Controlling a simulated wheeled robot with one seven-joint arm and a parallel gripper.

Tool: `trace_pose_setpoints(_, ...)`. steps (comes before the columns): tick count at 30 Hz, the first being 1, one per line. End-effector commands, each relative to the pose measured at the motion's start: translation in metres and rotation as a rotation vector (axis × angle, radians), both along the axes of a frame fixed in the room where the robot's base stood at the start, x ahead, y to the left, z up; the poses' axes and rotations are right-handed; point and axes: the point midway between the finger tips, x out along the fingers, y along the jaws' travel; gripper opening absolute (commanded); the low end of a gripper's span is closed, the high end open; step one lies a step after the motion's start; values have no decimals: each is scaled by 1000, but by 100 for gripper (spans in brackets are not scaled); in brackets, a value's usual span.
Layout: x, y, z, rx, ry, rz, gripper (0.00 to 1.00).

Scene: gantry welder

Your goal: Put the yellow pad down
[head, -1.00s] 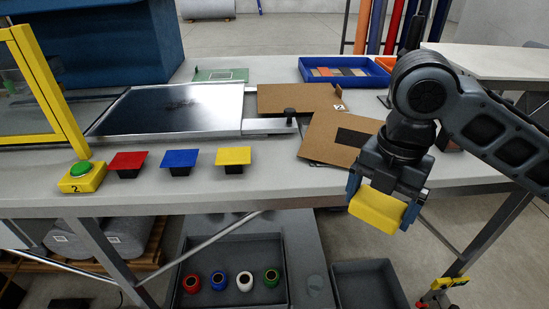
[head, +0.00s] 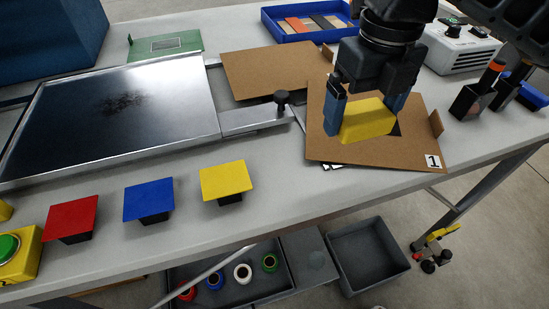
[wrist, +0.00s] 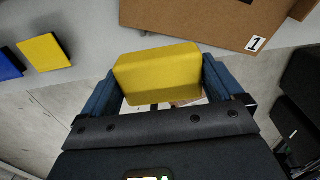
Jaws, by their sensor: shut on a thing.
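The yellow pad (head: 367,121) is a thick block held between the two blue fingers of my gripper (head: 368,108). In the head view it shows in front of the cardboard sheet marked 1 (head: 425,152); I cannot tell how far above it. In the wrist view the pad (wrist: 157,73) fills the space between the fingers of my gripper (wrist: 160,85), and the cardboard sheet (wrist: 190,18) lies beyond it. Part of the pad's sides is hidden by the fingers. The fingers are shut on the pad.
Red (head: 71,220), blue (head: 148,199) and yellow (head: 226,180) square-topped pieces stand along the table's front. A dark metal plate (head: 115,110) lies at left. A blue tray (head: 270,30) is at the back. Holders (head: 472,100) and a grey box (head: 460,50) stand at right.

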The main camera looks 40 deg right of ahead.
Motion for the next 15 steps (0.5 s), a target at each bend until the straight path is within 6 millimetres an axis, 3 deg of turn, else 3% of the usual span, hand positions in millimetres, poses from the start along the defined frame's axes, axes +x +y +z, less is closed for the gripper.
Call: trace_pose_setpoints(15, 43, 88, -57, 2, 3, 1, 70)
